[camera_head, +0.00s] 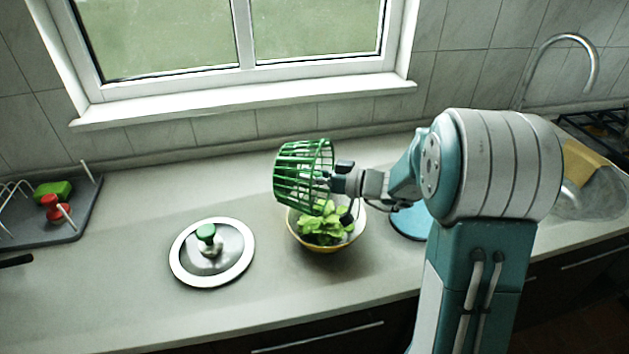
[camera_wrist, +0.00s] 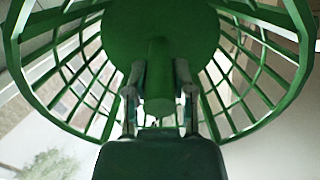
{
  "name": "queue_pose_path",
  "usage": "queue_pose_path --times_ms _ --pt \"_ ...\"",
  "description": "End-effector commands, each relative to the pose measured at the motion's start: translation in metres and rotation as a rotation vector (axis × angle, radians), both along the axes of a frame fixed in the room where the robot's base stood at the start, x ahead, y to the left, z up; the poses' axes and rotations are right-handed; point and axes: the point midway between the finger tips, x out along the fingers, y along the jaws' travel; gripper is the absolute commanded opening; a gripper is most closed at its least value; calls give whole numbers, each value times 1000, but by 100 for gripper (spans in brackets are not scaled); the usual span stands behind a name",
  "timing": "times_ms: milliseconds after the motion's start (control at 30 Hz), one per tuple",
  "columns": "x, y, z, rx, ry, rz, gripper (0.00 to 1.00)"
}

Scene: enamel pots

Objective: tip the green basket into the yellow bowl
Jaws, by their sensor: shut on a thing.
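The green basket (camera_head: 298,176) is held above the counter in the head view, tilted on its side over the yellow bowl. My gripper (camera_head: 335,181) is shut on the basket at its right side. The wrist view shows the basket (camera_wrist: 160,30) close up, with my gripper (camera_wrist: 158,95) closed on a green knob at its middle. The yellow bowl (camera_head: 328,248) stands on the counter below the basket and holds green leaves (camera_head: 326,228). The basket hides part of the bowl's back rim. I see no leaves inside the basket.
A glass lid (camera_head: 188,264) with a green knob lies left of the bowl. A grey rack (camera_head: 80,222) with red and green items is at the far left. A blue round thing (camera_head: 408,222) is right of the bowl. The sink and tap (camera_head: 594,70) are at the right.

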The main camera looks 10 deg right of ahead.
Motion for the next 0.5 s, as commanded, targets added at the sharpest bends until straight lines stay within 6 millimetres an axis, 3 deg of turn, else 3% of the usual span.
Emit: queue_pose_path --times_ms 500 --pt "16 26 -16 -406 241 0 0"
